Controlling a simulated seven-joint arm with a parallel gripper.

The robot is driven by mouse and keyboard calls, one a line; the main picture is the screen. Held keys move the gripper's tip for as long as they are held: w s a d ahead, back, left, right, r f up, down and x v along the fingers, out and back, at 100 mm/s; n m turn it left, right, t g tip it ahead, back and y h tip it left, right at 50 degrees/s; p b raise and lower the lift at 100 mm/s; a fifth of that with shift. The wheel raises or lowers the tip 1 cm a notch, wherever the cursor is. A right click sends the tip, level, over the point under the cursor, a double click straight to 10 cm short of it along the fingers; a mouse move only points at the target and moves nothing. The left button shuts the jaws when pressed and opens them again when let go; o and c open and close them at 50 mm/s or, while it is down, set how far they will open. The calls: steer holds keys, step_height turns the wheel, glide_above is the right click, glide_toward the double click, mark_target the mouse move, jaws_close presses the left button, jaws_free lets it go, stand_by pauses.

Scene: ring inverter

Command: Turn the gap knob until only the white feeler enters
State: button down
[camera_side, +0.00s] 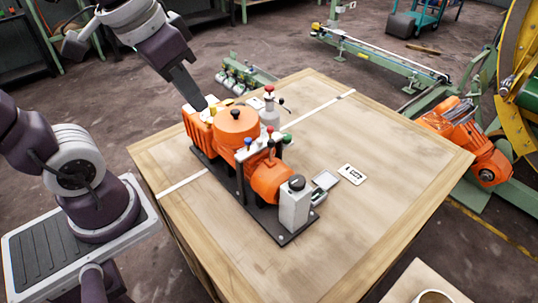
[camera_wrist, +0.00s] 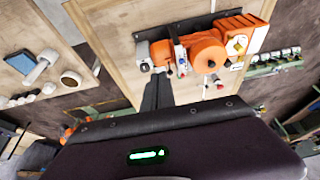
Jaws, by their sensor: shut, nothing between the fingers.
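The orange ring inverter (camera_side: 236,125) stands on a black base plate on the wooden table, and it also shows in the wrist view (camera_wrist: 205,52). A black knob (camera_side: 297,183) tops the grey block at its near end. Another black knob (camera_side: 235,113) sits on the round orange housing. Which one is the gap knob I cannot tell. Small blue (camera_side: 248,141), red (camera_side: 271,143) and green (camera_side: 288,138) tops stand along a bar; I cannot identify the white feeler. My gripper (camera_side: 203,105) is shut and empty, its tip near the machine's far left end. In the wrist view it (camera_wrist: 158,98) points toward the machine.
A red-topped post (camera_side: 269,92) stands behind the machine. The table (camera_side: 400,150) is mostly clear on the right. Another orange machine (camera_side: 465,135) stands beyond the table.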

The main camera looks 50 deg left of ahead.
steer(key=shift+t, duration=0.6)
steer(key=s, duration=0.3)
steer(key=s+d, duration=0.1)
steer(key=s, duration=0.1)
steer(key=shift+s+f, duration=0.15)
steer(key=shift+f, duration=0.15)
steer(key=shift+a, duration=0.1)
steer(key=c, duration=1.8)
jaws_free()
steer(key=shift+c, duration=0.2)
steer(key=shift+o, duration=1.1)
steer(key=shift+g, duration=0.7)
steer(key=w, duration=0.4)
steer(key=w+a, duration=0.1)
steer(key=shift+w+r, duration=0.15)
steer(key=shift+w, duration=0.25)
steer(key=g, duration=0.4)
glide_above(260, 140)
step_height(260, 140, down, 15)
steer(key=shift+a+r, duration=0.1)
steer(key=shift+r, duration=0.1)
step_height(260, 140, down, 7)
steer(key=shift+f, duration=0.1)
jaws_close()
